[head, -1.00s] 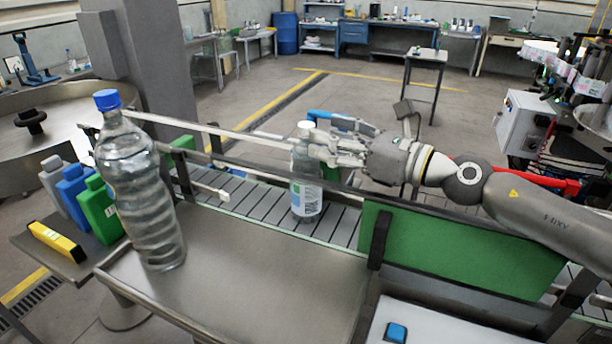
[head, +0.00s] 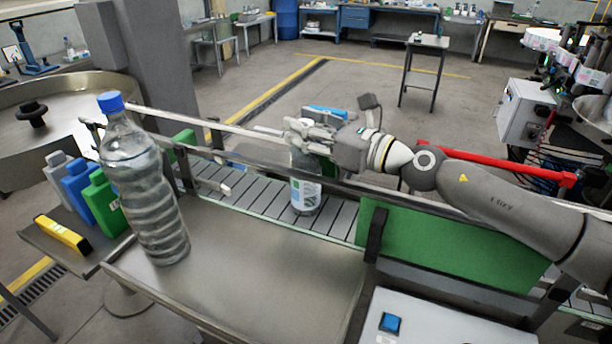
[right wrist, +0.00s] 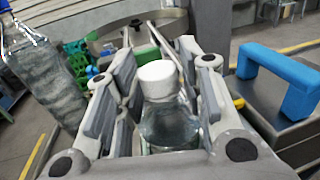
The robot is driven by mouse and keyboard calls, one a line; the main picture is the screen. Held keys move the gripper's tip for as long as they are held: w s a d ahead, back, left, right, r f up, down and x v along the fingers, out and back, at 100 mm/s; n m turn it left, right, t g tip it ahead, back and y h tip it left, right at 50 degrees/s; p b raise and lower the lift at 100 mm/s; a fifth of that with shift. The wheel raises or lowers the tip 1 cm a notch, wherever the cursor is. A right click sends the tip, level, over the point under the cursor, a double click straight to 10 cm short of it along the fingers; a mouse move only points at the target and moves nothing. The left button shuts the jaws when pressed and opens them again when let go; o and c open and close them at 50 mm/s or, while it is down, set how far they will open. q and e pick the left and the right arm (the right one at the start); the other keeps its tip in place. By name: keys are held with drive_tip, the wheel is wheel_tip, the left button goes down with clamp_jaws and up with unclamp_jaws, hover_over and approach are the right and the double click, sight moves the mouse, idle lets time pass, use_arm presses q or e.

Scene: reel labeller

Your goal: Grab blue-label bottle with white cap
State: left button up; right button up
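The white-capped bottle (head: 306,192) stands upright on the conveyor in the head view, with a blue, green and white label. Its cap and upper part are largely hidden there by my right gripper (head: 302,133). In the right wrist view the white cap (right wrist: 158,77) and clear shoulder of the bottle sit between the two fingers of my right gripper (right wrist: 160,95). The fingers are spread on either side, with a visible gap at the left of the bottle; contact on the right is unclear. My left gripper is not in view.
A large clear bottle with a blue cap (head: 146,195) stands on the steel table (head: 255,280) at left. Grey, blue and green flat bottles (head: 104,203) stand beyond it. Metal rails line the conveyor (head: 250,197). A green panel (head: 450,250) stands at its near side.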

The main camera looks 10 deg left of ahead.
clamp_jaws()
drive_tip(key=shift+r, duration=0.1)
drive_tip(key=shift+r, duration=0.15)
